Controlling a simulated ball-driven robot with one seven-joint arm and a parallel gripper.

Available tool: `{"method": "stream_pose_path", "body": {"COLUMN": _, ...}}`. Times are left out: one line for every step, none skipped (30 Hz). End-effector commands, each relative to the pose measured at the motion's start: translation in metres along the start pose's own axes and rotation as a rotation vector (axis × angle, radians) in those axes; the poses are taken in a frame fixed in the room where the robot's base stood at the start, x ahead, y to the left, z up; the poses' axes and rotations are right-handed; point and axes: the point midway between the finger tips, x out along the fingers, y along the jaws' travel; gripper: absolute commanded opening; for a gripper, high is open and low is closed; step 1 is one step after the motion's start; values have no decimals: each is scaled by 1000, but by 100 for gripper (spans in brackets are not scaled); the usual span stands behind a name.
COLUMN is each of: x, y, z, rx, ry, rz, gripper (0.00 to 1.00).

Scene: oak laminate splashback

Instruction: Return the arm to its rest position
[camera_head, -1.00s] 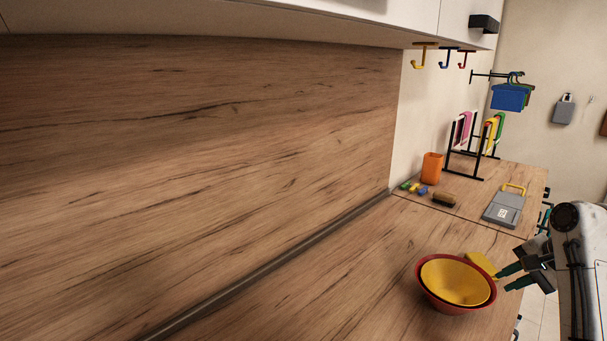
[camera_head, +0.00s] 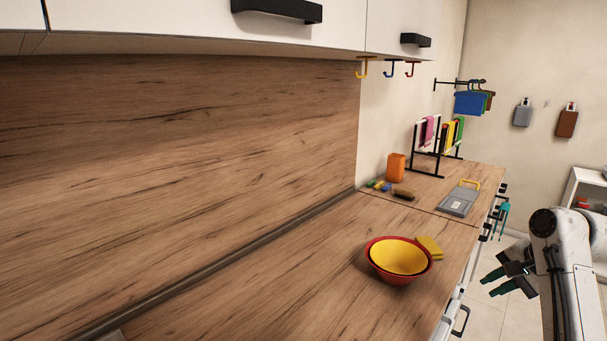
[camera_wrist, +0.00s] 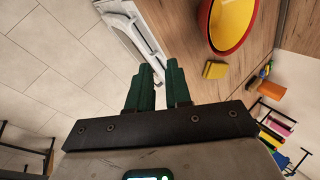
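My gripper (camera_head: 488,286) is to the right of the counter's front edge, over the floor, with its fingers pointing left toward the drawer fronts. Its two green fingers also show in the wrist view (camera_wrist: 159,68), with a narrow gap and nothing between them. My white arm fills the lower right of the head view. A yellow bowl (camera_head: 398,256) sits inside a red bowl (camera_head: 397,280) on the counter, left of and apart from the gripper. A yellow sponge (camera_head: 430,246) lies beside the bowls.
The counter (camera_head: 300,300) has open drawers (camera_head: 447,322) at its front. Farther back are a grey scale-like board (camera_head: 459,200), an orange cup (camera_head: 396,167) and a black rack (camera_head: 440,160). Cabinets (camera_head: 200,25) hang above. The tiled floor (camera_wrist: 50,60) beside the gripper looks clear.

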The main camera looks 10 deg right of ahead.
Motion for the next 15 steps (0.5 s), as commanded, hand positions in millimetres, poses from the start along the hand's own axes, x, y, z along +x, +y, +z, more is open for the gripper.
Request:
{"method": "stream_pose_path", "body": {"x": 7, "y": 3, "z": 7, "rx": -13, "ry": -7, "rz": 5, "gripper": 19}}
{"method": "stream_pose_path", "body": {"x": 9, "y": 4, "z": 9, "rx": -20, "ry": -8, "rz": 7, "gripper": 19}}
{"method": "stream_pose_path", "body": {"x": 13, "y": 6, "z": 13, "rx": -29, "ry": -10, "rz": 9, "gripper": 19}}
{"method": "stream_pose_path", "body": {"x": 16, "y": 8, "z": 15, "rx": -35, "ry": -12, "rz": 11, "gripper": 19}}
{"method": "stream_pose_path", "body": {"x": 18, "y": 10, "z": 18, "rx": -42, "ry": -14, "rz": 14, "gripper": 19}}
{"method": "stream_pose_path", "body": {"x": 22, "y": 12, "z": 22, "rx": -53, "ry": -15, "rz": 17, "gripper": 19}}
{"method": "stream_pose_path", "body": {"x": 25, "y": 14, "z": 25, "rx": -62, "ry": -17, "rz": 19, "gripper": 19}}
{"method": "stream_pose_path", "body": {"x": 28, "y": 16, "z": 29, "rx": -70, "ry": -19, "rz": 22, "gripper": 19}}
{"method": "stream_pose_path", "body": {"x": 33, "y": 20, "z": 33, "rx": -82, "ry": -22, "rz": 26, "gripper": 19}}
{"method": "stream_pose_path", "body": {"x": 37, "y": 22, "z": 38, "rx": -94, "ry": -25, "rz": 29, "gripper": 19}}
{"method": "stream_pose_path", "body": {"x": 41, "y": 25, "z": 42, "rx": -104, "ry": -27, "rz": 33, "gripper": 19}}
{"method": "stream_pose_path", "body": {"x": 46, "y": 29, "z": 49, "rx": -122, "ry": -31, "rz": 38, "gripper": 19}}
{"method": "stream_pose_path", "body": {"x": 50, "y": 33, "z": 54, "rx": -134, "ry": -34, "rz": 43, "gripper": 19}}
{"method": "stream_pose_path", "body": {"x": 55, "y": 37, "z": 60, "rx": -148, "ry": -37, "rz": 47, "gripper": 19}}
{"method": "stream_pose_path", "body": {"x": 61, "y": 42, "z": 67, "rx": -168, "ry": -41, "rz": 52, "gripper": 19}}
